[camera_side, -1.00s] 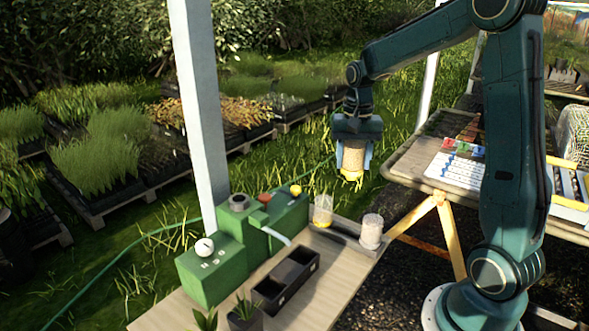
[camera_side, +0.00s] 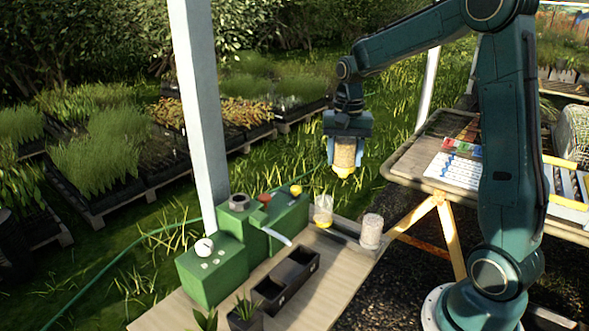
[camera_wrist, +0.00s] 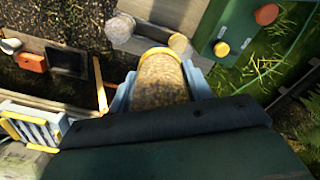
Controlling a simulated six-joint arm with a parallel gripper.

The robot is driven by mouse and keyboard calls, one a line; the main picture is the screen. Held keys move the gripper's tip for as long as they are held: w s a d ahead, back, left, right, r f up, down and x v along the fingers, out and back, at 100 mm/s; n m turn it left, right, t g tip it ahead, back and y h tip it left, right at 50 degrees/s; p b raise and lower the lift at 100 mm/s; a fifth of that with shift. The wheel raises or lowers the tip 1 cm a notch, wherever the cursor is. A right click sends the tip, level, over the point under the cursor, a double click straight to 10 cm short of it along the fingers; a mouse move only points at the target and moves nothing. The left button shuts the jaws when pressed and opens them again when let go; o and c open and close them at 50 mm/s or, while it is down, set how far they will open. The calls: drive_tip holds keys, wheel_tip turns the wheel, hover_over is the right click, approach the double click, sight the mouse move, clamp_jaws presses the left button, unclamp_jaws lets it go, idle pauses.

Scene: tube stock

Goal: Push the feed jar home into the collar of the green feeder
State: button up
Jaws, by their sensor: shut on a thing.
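My gripper (camera_side: 345,154) is shut on the feed jar (camera_side: 345,152), a clear jar full of tan grain with a yellow end pointing down. It hangs in the air above and behind the bench. In the wrist view the jar (camera_wrist: 163,82) lies between the pale blue fingers, its yellow rim at the far end. The green feeder (camera_side: 228,262) stands on the bench to the lower left of the jar, clear of it. Its grey round collar (camera_side: 239,202) is on top and looks empty. In the wrist view the feeder (camera_wrist: 212,30) shows at upper right.
Two other jars, a yellow-based one (camera_side: 323,212) and a grain-filled one (camera_side: 371,232), stand on the bench's right part. A black bin (camera_side: 268,293) sits before the feeder. A white post (camera_side: 199,120) rises behind. A side table (camera_side: 410,165) stands right.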

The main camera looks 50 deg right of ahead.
drive_tip(key=w+a+r+m, duration=0.1)
drive_tip(key=w+a+m, duration=0.1)
drive_tip(key=w+a, duration=0.5)
drive_tip(key=w+a+r+m, duration=0.1)
drive_tip(key=w+a+m, duration=0.1)
drive_tip(key=w+a, duration=0.6)
drive_tip(key=shift+a, duration=3.2)
drive_tip(key=shift+f, duration=0.25)
drive_tip(key=shift+f, duration=2.05)
drive_tip(key=shift+f, duration=0.4)
drive_tip(key=o, duration=1.1)
drive_tip(key=shift+o, duration=0.2)
